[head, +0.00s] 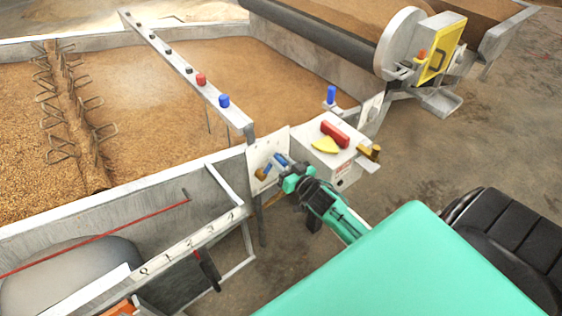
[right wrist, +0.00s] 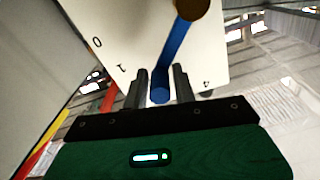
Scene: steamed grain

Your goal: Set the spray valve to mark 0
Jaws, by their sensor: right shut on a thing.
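A white dial plate (head: 264,155) stands on a post at the corner of the grain bed. It carries a blue lever (head: 279,160) on a brass pivot (head: 262,173). In the right wrist view the plate (right wrist: 140,25) shows marks 0, 1 and 4. The blue lever (right wrist: 181,50) runs from the pivot down between my fingers, its end on the side between marks 1 and 4. The marks between are hidden by the fingers. My right gripper (head: 289,177) is shut on the lever; its fingers also show in the right wrist view (right wrist: 160,88). My left gripper is out of view.
A white box (head: 322,160) with a red handle and yellow piece stands just right of the plate. A slanted strip (head: 185,245) marked with numbers and a black handle (head: 207,268) lie front left. A metal rail (head: 180,62) with coloured knobs crosses above the grain.

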